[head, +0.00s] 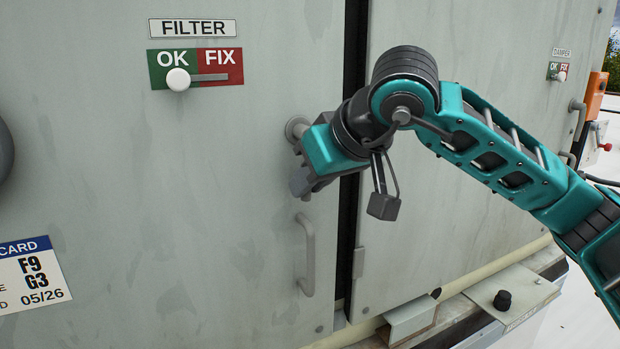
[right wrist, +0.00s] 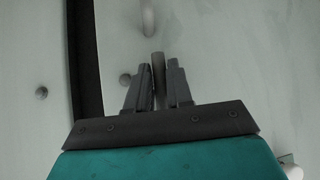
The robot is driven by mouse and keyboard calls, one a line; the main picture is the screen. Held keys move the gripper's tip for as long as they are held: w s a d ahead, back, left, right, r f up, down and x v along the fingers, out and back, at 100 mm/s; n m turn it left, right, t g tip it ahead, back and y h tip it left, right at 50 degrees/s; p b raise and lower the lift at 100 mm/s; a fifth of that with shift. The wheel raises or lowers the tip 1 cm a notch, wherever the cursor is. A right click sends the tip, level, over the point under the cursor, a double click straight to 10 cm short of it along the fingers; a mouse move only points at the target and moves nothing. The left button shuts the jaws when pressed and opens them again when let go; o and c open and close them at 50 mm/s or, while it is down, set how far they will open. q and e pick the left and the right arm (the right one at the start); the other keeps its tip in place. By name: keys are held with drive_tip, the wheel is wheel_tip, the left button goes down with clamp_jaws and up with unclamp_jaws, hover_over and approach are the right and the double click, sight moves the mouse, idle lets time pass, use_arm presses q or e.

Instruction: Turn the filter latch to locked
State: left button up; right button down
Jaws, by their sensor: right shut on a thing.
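The filter latch (head: 297,127) is on the grey filter door beside the dark vertical door gap; its round grey hub shows just above my right gripper (head: 301,181). The gripper hides most of the latch's lever in the head view. In the right wrist view, a grey lever (right wrist: 158,68) stands between the two fingers of the right gripper (right wrist: 159,85), which is shut on it. The FILTER sign (head: 193,27) is above a green OK and red FIX plate, with its white knob (head: 178,79) on the OK side. My left gripper is out of view.
A vertical grey door handle (head: 306,255) is below the gripper and shows at the top of the wrist view (right wrist: 148,17). A white card (head: 33,275) is at lower left. A ledge with a black knob (head: 502,300) is at lower right. A DAMPER plate (head: 561,71) is far right.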

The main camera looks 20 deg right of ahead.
drive_tip(key=c, duration=1.1)
unclamp_jaws()
drive_tip(key=v, duration=1.3)
drive_tip(key=shift+f, duration=0.1)
